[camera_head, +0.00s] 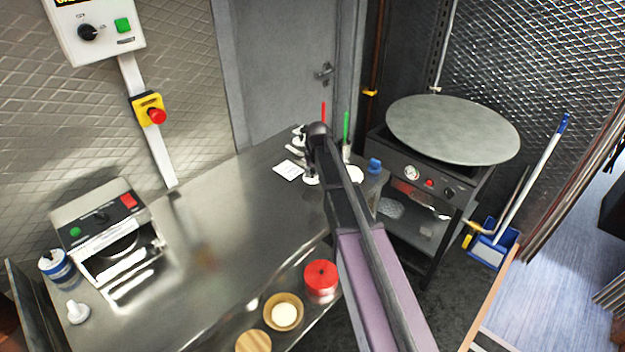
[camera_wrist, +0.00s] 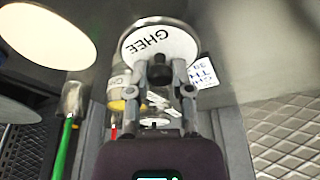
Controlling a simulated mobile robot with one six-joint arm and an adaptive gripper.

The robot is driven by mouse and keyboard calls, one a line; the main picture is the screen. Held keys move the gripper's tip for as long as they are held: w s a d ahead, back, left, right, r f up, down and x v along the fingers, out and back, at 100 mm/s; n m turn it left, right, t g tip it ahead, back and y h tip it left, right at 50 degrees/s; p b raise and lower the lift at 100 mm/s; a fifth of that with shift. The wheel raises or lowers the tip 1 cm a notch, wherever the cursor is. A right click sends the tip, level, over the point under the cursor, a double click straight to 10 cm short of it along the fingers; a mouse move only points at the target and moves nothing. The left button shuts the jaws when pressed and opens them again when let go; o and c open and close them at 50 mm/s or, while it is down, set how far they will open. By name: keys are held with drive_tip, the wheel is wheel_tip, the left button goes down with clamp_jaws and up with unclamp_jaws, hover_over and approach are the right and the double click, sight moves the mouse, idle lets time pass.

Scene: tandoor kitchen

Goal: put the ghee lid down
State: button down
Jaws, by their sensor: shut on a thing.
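In the head view my gripper (camera_head: 313,170) is over the far right end of the steel counter (camera_head: 225,220), mostly hidden by my arm. A white edge of the lid (camera_head: 311,181) seems to show there. Whether the lid touches the counter cannot be told. A larger pale disc (camera_wrist: 45,42) lies beside it in the wrist view, also right of my arm (camera_head: 354,174).
A printed card (camera_head: 289,170) lies left of the gripper. A green-handled tool (camera_head: 346,128) stands in a clear holder, with a red-handled one (camera_head: 323,112) nearby. A blue item (camera_head: 374,165) is at the right edge. The counter's middle is clear.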

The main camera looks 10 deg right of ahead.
sight(313, 175)
drive_tip(key=shift+s+b+x, duration=0.15)
drive_tip(key=shift+b+x, duration=0.75)
drive_tip(key=shift+s+b+x, duration=0.2)
drive_tip(key=shift+b+x, duration=0.65)
drive_tip(key=shift+f, duration=0.25)
drive_tip(key=c, duration=0.5)
unclamp_jaws()
drive_tip(key=shift+r, duration=0.15)
drive_tip(key=p+v, duration=1.1)
drive_tip(key=v, duration=0.1)
drive_tip(key=shift+p, duration=0.3)
